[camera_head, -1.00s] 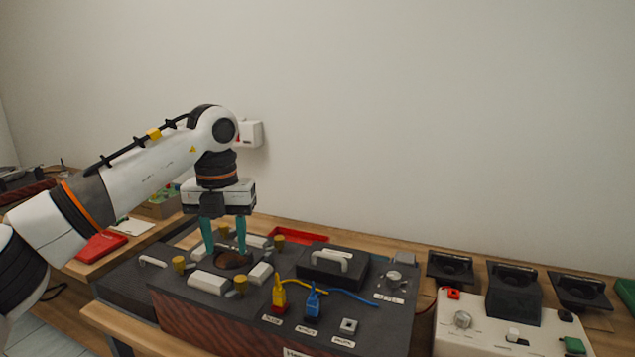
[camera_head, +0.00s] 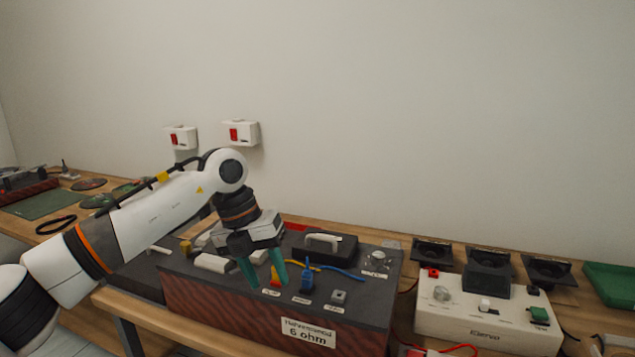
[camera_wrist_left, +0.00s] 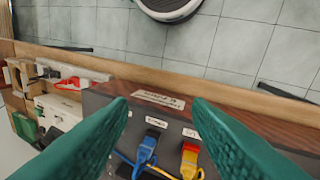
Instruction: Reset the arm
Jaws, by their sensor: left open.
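My left gripper (camera_head: 266,281) is open, with its green fingers pointing down above the front of the dark box (camera_head: 240,303). In the head view it hangs close to the yellow plug (camera_head: 276,281) and the blue plug (camera_head: 307,281). In the left wrist view the two fingers are spread, with nothing between them. The blue plug (camera_wrist_left: 147,148) and the yellow plug (camera_wrist_left: 189,160) stand beyond the fingers on the box top. My right gripper is in neither view.
A white device (camera_head: 470,318) with several black speaker-like parts stands to the right of the box. A black block with a white handle (camera_head: 325,246) sits on the box. Two white wall boxes (camera_head: 241,132) hang behind. The wooden bench edge (camera_wrist_left: 240,97) runs in front.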

